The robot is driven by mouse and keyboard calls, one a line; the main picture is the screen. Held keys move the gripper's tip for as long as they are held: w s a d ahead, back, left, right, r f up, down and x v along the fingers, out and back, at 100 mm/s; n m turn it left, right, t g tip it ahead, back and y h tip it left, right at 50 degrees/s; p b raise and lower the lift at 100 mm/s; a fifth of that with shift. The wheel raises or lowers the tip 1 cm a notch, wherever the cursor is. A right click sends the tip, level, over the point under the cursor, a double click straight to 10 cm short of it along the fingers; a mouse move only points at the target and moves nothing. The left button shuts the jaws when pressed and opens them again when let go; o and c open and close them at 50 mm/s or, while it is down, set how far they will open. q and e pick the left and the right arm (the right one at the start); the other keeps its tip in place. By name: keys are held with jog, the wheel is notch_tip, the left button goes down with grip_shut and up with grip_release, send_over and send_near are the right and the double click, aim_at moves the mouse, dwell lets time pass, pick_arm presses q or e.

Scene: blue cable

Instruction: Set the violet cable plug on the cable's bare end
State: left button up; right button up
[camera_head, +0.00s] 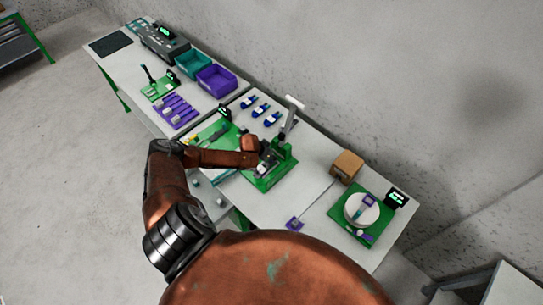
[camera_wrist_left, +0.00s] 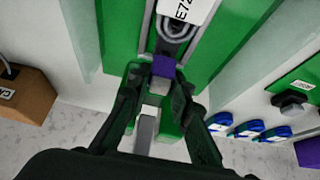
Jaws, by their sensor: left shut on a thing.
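My left gripper (camera_wrist_left: 158,72) reaches over a green fixture (camera_head: 262,184) on the near table; in the head view the gripper (camera_head: 268,158) partly hides what lies there. In the left wrist view its dark fingers are closed about a small violet plug (camera_wrist_left: 163,66). A grey looped cable with a white label (camera_wrist_left: 180,8) lies just beyond the plug on the green surface. Whether the plug touches the cable's end cannot be told. A pale grey block (camera_wrist_left: 150,112) shows between the fingers. My right gripper is not in view.
A cardboard box (camera_head: 347,166) and a green scale with a white dish (camera_head: 360,215) stand right. A violet bin (camera_head: 216,79) and violet rack (camera_head: 176,111) are farther left.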

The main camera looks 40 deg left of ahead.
pick_arm(q)
jog(key=shift+f, duration=0.4)
dwell(0.3)
jog(key=o, duration=0.9)
jog(key=shift+r, duration=0.15)
notch_tip(320, 180, up, 8)
jog(key=p, duration=0.7)
jog(key=shift+p, duration=0.35)
